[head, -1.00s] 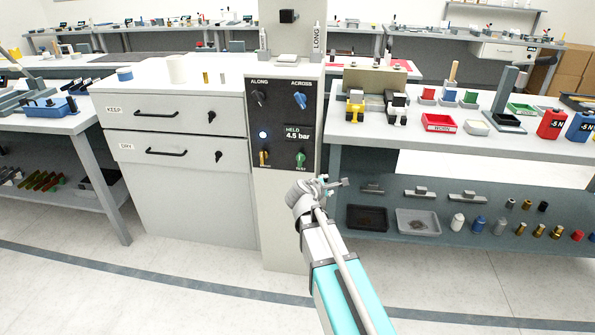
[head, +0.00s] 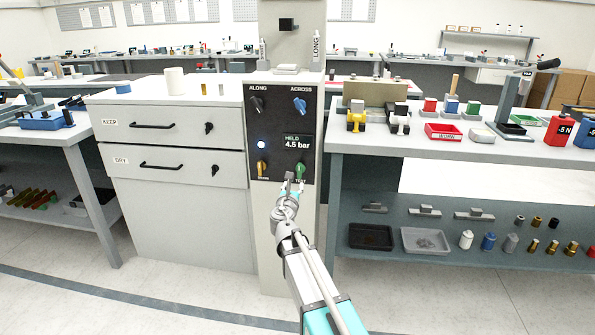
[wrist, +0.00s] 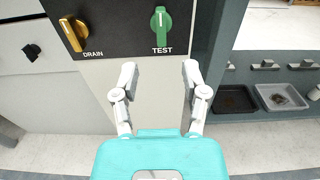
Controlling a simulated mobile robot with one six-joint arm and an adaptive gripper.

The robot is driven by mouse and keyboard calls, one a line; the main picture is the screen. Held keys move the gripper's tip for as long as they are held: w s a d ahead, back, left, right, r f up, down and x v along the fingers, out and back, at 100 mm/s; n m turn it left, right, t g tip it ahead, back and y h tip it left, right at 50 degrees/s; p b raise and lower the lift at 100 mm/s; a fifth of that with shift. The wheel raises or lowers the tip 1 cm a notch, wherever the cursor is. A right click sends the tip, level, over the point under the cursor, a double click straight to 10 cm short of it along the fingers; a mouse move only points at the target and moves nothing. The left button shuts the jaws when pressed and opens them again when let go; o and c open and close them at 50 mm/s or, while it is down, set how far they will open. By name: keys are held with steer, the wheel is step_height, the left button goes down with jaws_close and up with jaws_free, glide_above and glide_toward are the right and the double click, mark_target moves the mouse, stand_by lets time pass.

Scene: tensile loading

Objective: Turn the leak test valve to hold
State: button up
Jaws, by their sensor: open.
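The green leak test valve (head: 300,170) is the lower right knob on the black panel (head: 281,120), above the label TEST. In the wrist view the green valve (wrist: 160,25) has its white line pointing about straight up. The panel display (head: 298,141) reads HELD 4.5 bar. My gripper (head: 294,182) is just below the valve in the head view. In the wrist view my gripper (wrist: 159,75) is open and empty, its fingers apart and below the valve, not around it. No contact shows.
A yellow DRAIN knob (wrist: 73,34) is left of the valve. Blue (head: 300,105) and black (head: 257,104) knobs sit higher on the panel. Drawers (head: 170,130) stand to the left. A bench shelf (head: 440,230) with trays and small parts is to the right.

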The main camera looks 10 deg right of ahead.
mark_target(299, 169)
steer(key=shift+w, duration=0.15)
steer(key=x, duration=1.3)
steer(key=shift+w+d, duration=0.15)
steer(key=shift+w, duration=0.1)
steer(key=c, duration=0.7)
steer(key=shift+a, duration=0.2)
jaws_close()
steer(key=shift+d, duration=0.15)
